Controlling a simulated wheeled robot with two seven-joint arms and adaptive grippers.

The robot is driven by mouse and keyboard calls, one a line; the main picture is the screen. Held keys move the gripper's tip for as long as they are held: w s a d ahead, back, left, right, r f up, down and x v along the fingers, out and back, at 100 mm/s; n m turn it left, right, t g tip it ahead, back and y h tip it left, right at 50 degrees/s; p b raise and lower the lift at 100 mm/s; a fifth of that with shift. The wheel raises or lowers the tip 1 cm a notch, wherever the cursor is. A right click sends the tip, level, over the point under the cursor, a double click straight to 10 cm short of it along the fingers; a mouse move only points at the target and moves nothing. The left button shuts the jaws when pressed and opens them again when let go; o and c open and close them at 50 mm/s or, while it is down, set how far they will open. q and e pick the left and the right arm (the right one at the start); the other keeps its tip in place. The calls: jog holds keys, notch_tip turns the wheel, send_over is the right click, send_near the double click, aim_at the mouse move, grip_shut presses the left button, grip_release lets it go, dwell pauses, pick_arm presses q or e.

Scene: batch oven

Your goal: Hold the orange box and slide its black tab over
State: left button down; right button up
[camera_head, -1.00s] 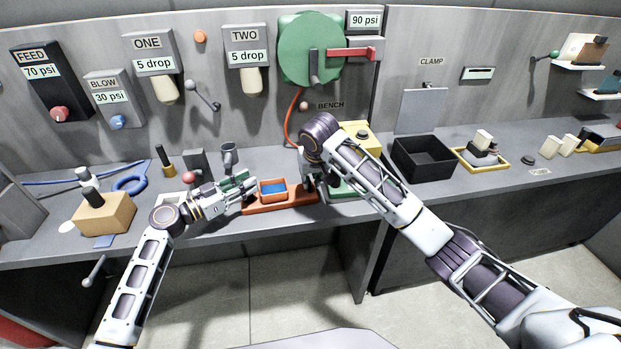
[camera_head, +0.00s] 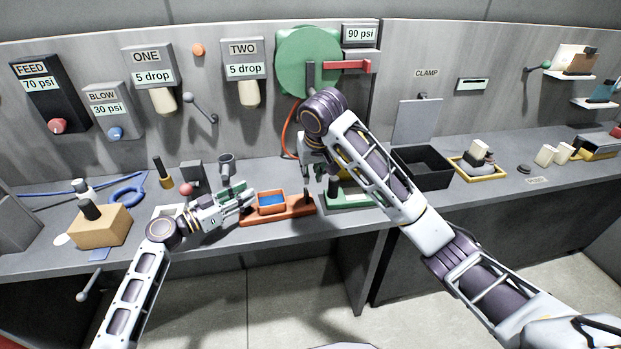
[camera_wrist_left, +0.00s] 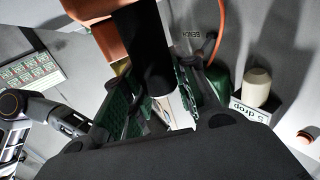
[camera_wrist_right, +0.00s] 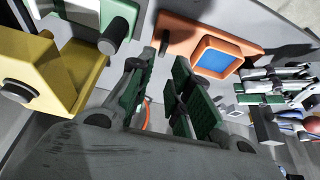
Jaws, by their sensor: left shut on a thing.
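The orange box (camera_head: 301,208) is a low orange base with a blue-filled square tray, on the bench. Its tray also shows in the right wrist view (camera_wrist_right: 238,47). My left gripper (camera_head: 246,197) is at its left end, shut on a black upright piece (camera_wrist_left: 143,50) that appears to belong to the box. The fingertips are partly hidden there. A short black tab (camera_wrist_right: 164,42) stands on the base's other end in the right wrist view. My right gripper (camera_wrist_right: 155,88) is open, its green-padded fingers apart on either side of that tab's line, with no visible contact.
A yellow block (camera_wrist_right: 45,75) and a green-and-white fixture (camera_wrist_right: 105,20) stand close beside the right gripper. A black bin (camera_head: 422,168) is further right. A tan block with a black knob (camera_head: 100,226) stands left. The bench's front strip is clear.

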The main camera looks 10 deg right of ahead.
pick_arm(q)
jog(key=shift+f, duration=0.1)
dwell(0.5)
jog(key=c, duration=1.1)
grip_release()
jog(key=shift+o, duration=0.2)
jog(key=shift+a, duration=0.1)
jog(key=shift+v, duration=5.9)
